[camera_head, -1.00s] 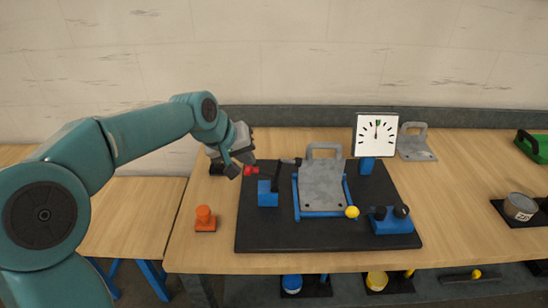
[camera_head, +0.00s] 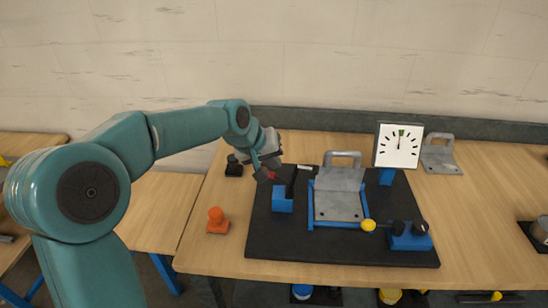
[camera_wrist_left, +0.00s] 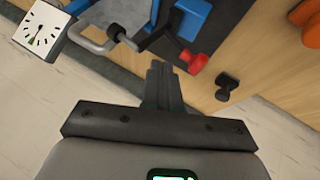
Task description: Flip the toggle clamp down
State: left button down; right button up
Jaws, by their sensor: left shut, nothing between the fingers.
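The toggle clamp has a blue block (camera_head: 282,201) at the left of the black board, a dark lever and a red tip (camera_head: 272,176). In the left wrist view its red tip (camera_wrist_left: 194,62) and blue block (camera_wrist_left: 181,20) show near the top. My left gripper (camera_head: 266,173) is at the clamp's red end, partly covering it in the head view. In the left wrist view my left gripper's fingers (camera_wrist_left: 165,75) are closed together with nothing between them, just left of the red tip. Whether they touch it I cannot tell. My right gripper is not in view.
The black board (camera_head: 262,240) bears a grey plate (camera_head: 338,206) in a blue frame, a yellow ball (camera_head: 368,225) and a white dial (camera_head: 398,146). An orange knobbed piece (camera_head: 217,220) and a small black piece (camera_head: 234,168) stand on the wood to the left.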

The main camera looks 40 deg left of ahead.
pick_arm(q)
jog(key=p+x, duration=0.1)
jog(key=x, duration=0.6)
jog(key=shift+w+d, duration=0.15)
jog(key=shift+w, duration=0.05)
jog(key=shift+s, duration=0.1)
